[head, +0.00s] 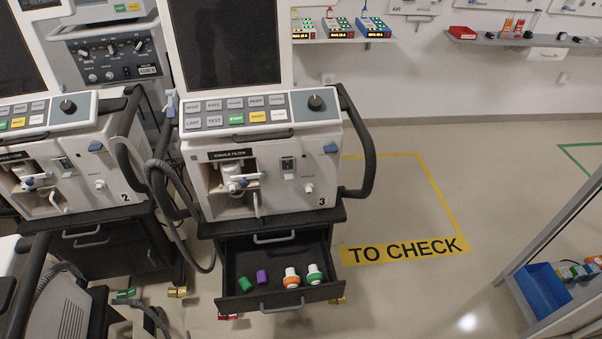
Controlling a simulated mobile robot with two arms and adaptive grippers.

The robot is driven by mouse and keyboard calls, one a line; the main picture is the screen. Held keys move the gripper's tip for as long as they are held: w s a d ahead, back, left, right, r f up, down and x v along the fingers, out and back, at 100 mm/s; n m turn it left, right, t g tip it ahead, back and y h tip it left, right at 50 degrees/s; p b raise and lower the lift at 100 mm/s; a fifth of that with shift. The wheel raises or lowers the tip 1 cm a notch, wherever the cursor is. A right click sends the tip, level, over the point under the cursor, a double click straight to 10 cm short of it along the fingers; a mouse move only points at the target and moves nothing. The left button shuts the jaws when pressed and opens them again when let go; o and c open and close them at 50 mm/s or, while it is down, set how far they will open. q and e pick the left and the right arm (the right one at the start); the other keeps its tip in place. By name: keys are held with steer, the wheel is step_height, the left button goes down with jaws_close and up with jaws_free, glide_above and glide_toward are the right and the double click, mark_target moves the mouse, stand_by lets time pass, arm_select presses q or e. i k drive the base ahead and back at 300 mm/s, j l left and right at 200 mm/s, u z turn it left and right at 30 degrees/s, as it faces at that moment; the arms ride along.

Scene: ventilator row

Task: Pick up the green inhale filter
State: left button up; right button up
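A white filter with a green band (314,274) stands in the open drawer (232,302) under ventilator 3 (262,170), on the right side of the drawer. A similar white filter with an orange band (291,278) is just to its left. A small solid green piece (245,284) and a small purple piece (262,276) lie further left in the same drawer. Neither of my grippers shows in the head view.
Ventilator 2 (70,170) stands to the left, close to ventilator 3. A grey hose (170,215) hangs between them. Floor marked "TO CHECK" (405,249) lies clear to the right. A blue bin (545,290) is at the lower right.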

mark_target(315, 277)
steer(key=i+l+u, duration=0.1)
steer(key=l+u, duration=0.35)
steer(key=l, duration=0.25)
steer(key=l+u, duration=0.45)
steer(key=l, duration=0.2)
